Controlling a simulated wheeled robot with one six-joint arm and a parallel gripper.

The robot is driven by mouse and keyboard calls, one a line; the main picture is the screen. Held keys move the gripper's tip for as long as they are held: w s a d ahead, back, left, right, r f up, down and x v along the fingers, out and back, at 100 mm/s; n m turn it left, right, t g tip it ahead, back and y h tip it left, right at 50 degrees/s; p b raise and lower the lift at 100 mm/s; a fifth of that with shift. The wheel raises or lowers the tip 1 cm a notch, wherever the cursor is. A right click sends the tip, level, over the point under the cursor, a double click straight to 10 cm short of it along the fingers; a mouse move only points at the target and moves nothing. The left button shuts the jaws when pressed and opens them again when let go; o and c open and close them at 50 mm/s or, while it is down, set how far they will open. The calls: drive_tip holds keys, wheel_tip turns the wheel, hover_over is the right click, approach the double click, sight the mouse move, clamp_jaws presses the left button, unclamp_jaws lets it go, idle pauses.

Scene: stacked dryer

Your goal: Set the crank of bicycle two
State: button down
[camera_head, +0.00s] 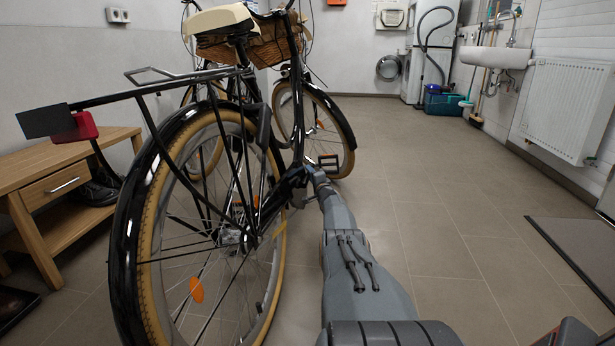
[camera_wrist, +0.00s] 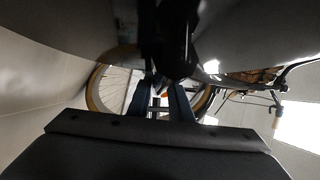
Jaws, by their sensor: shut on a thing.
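The near bicycle (camera_head: 296,120) is black, with tan tyres, a cream saddle (camera_head: 217,20) and a wicker basket. Its crank area (camera_head: 297,178) is low in the middle of the head view, partly covered by my arm. A pedal (camera_head: 328,162) with orange reflectors shows just beyond my gripper (camera_head: 314,174), which is at the crank. In the wrist view, my gripper (camera_wrist: 162,103) has its two dark fingers close around a part, seemingly the crank; the contact is dark and mostly hidden. The frames do not show which bicycle is number two.
A second bicycle stands close behind, mostly hidden. A wooden bench (camera_head: 62,215) with a drawer is at the left. A radiator (camera_head: 566,108), a sink (camera_head: 496,57) and a blue box (camera_head: 443,103) line the right and back. The tiled floor (camera_head: 420,200) right of the bicycle is clear.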

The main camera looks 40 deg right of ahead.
drive_tip(key=shift+a+f, duration=0.15)
drive_tip(key=c, duration=1.6)
unclamp_jaws()
drive_tip(key=shift+s+d, duration=0.1)
drive_tip(key=shift+d, duration=0.1)
drive_tip(key=shift+s+p, duration=0.15)
drive_tip(key=shift+p, duration=0.15)
drive_tip(key=shift+p+v, duration=3.8)
drive_tip(key=shift+p, duration=1.5)
